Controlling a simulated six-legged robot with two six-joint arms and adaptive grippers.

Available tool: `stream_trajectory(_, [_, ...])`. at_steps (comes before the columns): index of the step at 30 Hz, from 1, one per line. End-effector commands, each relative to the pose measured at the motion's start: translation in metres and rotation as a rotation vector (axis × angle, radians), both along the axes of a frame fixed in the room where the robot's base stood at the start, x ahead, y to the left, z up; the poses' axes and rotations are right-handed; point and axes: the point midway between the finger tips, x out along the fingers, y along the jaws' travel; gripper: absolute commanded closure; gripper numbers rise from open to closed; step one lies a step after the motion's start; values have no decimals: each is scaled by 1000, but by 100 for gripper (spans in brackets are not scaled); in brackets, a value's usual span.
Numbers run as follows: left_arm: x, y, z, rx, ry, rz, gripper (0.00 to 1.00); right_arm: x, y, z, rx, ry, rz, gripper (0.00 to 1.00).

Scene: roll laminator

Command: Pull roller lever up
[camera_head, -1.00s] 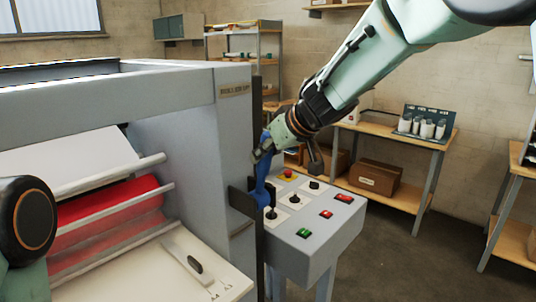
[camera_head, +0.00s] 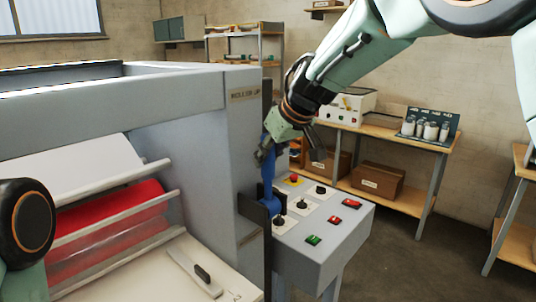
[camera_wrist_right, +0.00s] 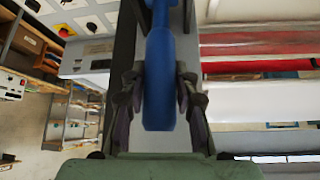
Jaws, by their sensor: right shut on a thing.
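The blue roller lever (camera_head: 267,172) stands roughly upright at the right side of the laminator (camera_head: 200,115), in a dark slotted bracket beneath the "ROLLER UP" label (camera_head: 245,95). My right gripper (camera_head: 285,150) is at the lever's upper part. In the right wrist view, the blue handle (camera_wrist_right: 158,80) lies between the two fingers of my right gripper (camera_wrist_right: 158,95), which is shut on it. The fingers partly hide the lever's top in the head view. My left gripper is not in view.
A grey control panel (camera_head: 325,240) with buttons and small joysticks stands just right of the lever. The laminator's red roller (camera_head: 110,220) and white feed table lie to the left. Shelves and a bench (camera_head: 400,190) with boxes stand behind. Open floor lies at the right.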

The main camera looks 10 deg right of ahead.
Motion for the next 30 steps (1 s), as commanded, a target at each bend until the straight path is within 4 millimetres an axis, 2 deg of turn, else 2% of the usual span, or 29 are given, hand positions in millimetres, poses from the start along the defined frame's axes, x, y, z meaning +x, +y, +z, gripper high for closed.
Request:
stream_trajectory(10, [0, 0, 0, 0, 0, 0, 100, -2, 1, -5, -2, 12, 3, 100])
stream_trajectory(11, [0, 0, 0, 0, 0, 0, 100, -2, 1, -5, -2, 12, 3, 69])
stream_trajectory(19, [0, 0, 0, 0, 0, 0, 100, 0, 1, -2, -2, 6, 2, 47])
stream_trajectory(30, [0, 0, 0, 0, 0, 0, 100, -2, 0, 4, -1, 2, 1, 47])
